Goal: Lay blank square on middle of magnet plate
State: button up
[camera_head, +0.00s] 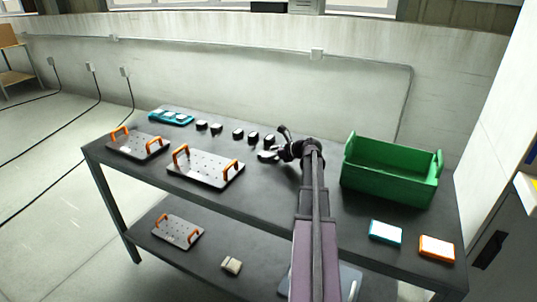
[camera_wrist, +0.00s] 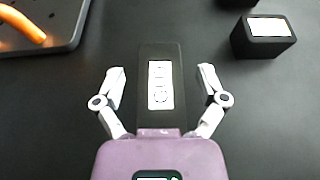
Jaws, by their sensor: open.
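My gripper (camera_wrist: 161,78) is open. Its fingers stand either side of a dark oblong block (camera_wrist: 148,52) with a white marked face, with visible gaps on both sides. In the head view my gripper (camera_head: 274,147) is at the right end of a row of small black blocks (camera_head: 238,134); which of these is the blank, I cannot tell for certain. A grey plate with holes and two orange handles (camera_head: 205,170), likely the magnet plate, lies left of my gripper. Its corner (camera_wrist: 62,43) shows upper left in the wrist view. A similar plate (camera_head: 139,147) lies farther left.
Another black block (camera_wrist: 263,38) is close at upper right in the wrist view. A green crate (camera_head: 389,186), a teal-edged box (camera_head: 385,232) and an orange-edged box (camera_head: 436,248) stand right. A teal tray (camera_head: 171,118) is at the back left. The lower shelf holds another plate (camera_head: 178,231).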

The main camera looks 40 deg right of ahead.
jog(key=shift+p+v, duration=1.3)
jog(key=shift+v, duration=2.3)
jog(key=shift+o, duration=0.4)
jog(key=shift+r, duration=0.1)
jog(key=p, duration=0.1)
jog(key=r+g+p, duration=0.1)
jog(key=p, duration=0.1)
jog(key=r+p, duration=0.1)
jog(key=p, duration=0.1)
jog(key=shift+w+a+r+g+h, duration=0.15)
jog(key=shift+w+a+g+h, duration=0.15)
jog(key=shift+w+a+g, duration=0.1)
notch_tip(320, 180, up, 8)
jog(key=g+h+p, duration=0.3)
jog(key=g+p, duration=0.3)
jog(key=p, duration=0.9)
jog(key=shift+g, duration=0.4)
jog(key=shift+w, duration=0.15)
jog(key=b+x, duration=0.7)
jog(key=x, duration=0.1)
jog(key=shift+w+f+b, duration=0.1)
jog(key=shift+f+b, duration=0.25)
